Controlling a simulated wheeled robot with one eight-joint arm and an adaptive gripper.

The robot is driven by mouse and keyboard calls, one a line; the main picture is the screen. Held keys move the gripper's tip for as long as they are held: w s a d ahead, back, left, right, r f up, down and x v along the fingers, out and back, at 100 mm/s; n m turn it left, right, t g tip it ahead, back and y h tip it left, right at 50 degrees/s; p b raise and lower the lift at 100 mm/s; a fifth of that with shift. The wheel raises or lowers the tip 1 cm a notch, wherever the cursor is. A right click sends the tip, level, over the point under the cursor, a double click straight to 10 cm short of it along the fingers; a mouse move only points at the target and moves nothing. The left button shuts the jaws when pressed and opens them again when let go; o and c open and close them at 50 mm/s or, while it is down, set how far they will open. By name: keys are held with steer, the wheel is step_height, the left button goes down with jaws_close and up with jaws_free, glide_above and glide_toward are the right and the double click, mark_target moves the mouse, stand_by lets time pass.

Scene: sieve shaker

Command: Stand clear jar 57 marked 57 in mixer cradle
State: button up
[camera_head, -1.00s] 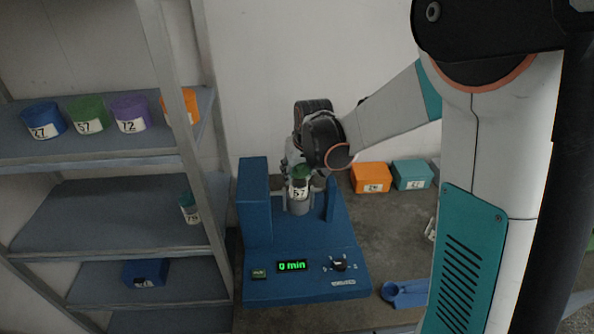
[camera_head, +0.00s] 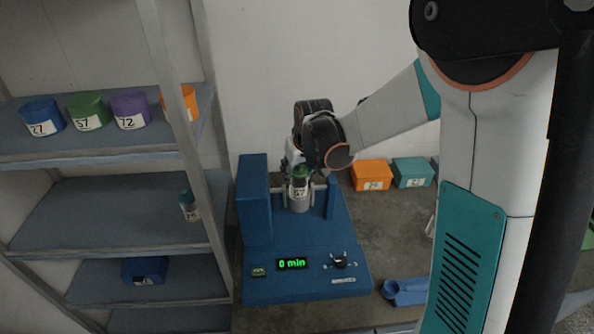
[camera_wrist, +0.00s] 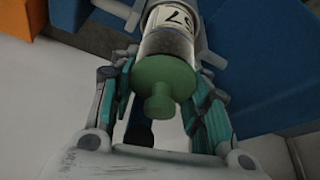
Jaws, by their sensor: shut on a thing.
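Clear jar 57 (camera_head: 300,187), with a green lid and a white label marked 57, stands upright at the cradle between the blue posts of the mixer (camera_head: 254,205). In the wrist view the jar (camera_wrist: 168,42) shows its green knobbed lid toward me. My gripper (camera_wrist: 165,85) has one finger on each side of the jar, shut on it near the lid. The grey mixer cradle (camera_head: 299,206) is around or just under the jar's lower part. I cannot tell whether the jar's base rests on its floor. The mixer display reads 0 min.
A shelf rack at left holds blue (camera_head: 42,118), green (camera_head: 87,112), purple (camera_head: 130,111) and orange containers, and a teal-lidded jar (camera_head: 189,205) lower down. Orange (camera_head: 371,175) and teal (camera_head: 412,173) boxes stand right of the mixer. A blue holder (camera_head: 405,291) lies at front right.

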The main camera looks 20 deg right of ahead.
steer(key=shift+f+b, duration=0.6)
steer(key=shift+f, duration=0.2)
steer(key=shift+f, duration=0.15)
steer(key=shift+c, duration=1.2)
steer(key=shift+s+f+b, duration=0.15)
steer(key=shift+f+b, duration=0.15)
steer(key=shift+b, duration=0.1)
